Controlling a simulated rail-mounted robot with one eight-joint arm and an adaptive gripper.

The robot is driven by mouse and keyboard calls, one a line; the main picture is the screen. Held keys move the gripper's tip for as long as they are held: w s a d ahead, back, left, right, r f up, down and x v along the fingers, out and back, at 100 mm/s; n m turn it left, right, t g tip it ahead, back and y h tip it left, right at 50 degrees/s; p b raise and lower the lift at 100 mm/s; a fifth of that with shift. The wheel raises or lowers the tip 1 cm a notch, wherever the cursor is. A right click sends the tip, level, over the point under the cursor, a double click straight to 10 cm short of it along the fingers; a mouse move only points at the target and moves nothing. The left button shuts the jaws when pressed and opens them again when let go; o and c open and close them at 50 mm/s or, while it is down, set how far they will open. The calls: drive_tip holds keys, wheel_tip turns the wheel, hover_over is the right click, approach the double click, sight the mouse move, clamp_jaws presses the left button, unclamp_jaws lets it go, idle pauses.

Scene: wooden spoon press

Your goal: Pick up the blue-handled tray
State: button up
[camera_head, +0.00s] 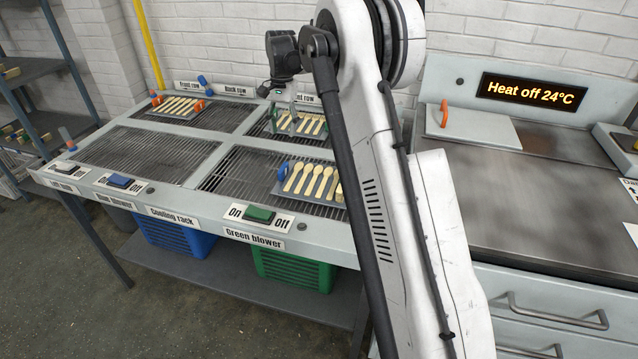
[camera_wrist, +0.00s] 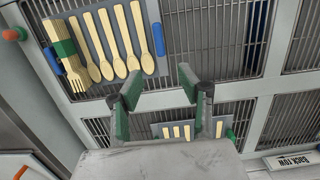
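The blue-handled tray (camera_head: 298,190) lies on the front right part of the cooling rack, with several wooden spoons on it. Its blue handle (camera_head: 283,171) is at the left end in the head view; my arm hides the right end. In the wrist view the tray (camera_wrist: 99,72) is at upper left, with the blue handle (camera_wrist: 158,38) at its right end. My gripper (camera_wrist: 160,84) is open, with nothing between its green-padded fingers. It hangs over the back right of the rack, behind and apart from this tray.
Another spoon tray (camera_head: 300,128) lies near my gripper on the back row. An orange-handled tray (camera_head: 178,109) lies at the back left. The front left grille (camera_head: 148,152) is clear. Blower switches line the rack's front edge. A press worktop (camera_head: 540,190) stands at right.

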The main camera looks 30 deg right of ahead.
sight(283, 166)
drive_tip(key=f, duration=0.8)
drive_tip(key=shift+s+a+f, duration=0.1)
drive_tip(key=shift+s+a, duration=0.25)
drive_tip(key=shift+a, duration=0.05)
drive_tip(key=shift+s+a+f, duration=0.2)
drive_tip(key=shift+f, duration=0.7)
drive_tip(key=shift+s+a+f, duration=0.15)
drive_tip(key=shift+s+f, duration=0.1)
drive_tip(key=shift+f, duration=0.65)
drive_tip(key=shift+s+a+f, duration=0.2)
drive_tip(key=shift+f, duration=0.7)
clamp_jaws()
